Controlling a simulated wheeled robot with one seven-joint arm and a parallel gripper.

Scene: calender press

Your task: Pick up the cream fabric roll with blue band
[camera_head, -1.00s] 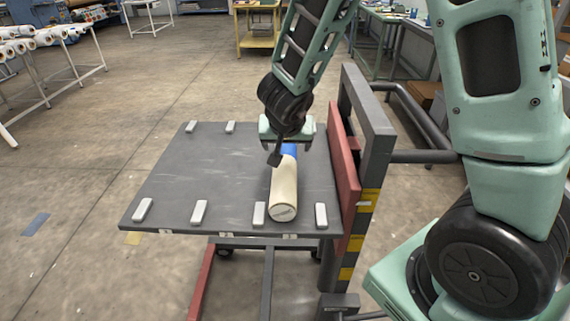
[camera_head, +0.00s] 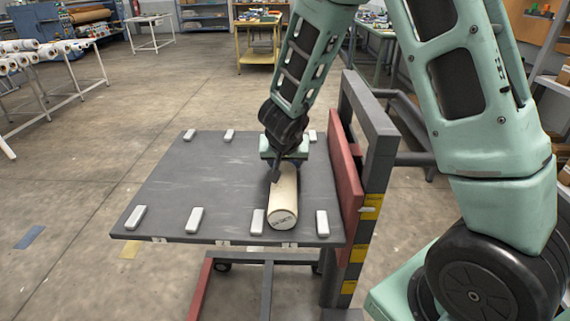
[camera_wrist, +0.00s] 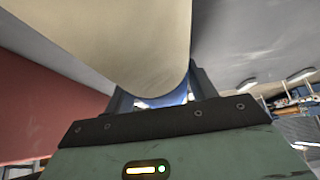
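The cream fabric roll (camera_head: 284,198) lies lengthwise on the dark grey platform, its round labelled end facing the front. My gripper (camera_head: 287,172) is low over the roll's far part and hides its blue band in the head view. One dark finger shows just left of the roll. In the wrist view the roll (camera_wrist: 115,30) fills the upper middle, and a little blue (camera_wrist: 178,96) shows between the two fingers (camera_wrist: 160,95). The fingers stand apart on either side of the roll. I see no clear grip on it.
The platform (camera_head: 190,180) has pale pads along its front and back edges. A red panel (camera_head: 346,180) and a grey post (camera_head: 380,150) rise close to the right. A rack of white rolls (camera_head: 30,60) stands far left. The platform's left half is clear.

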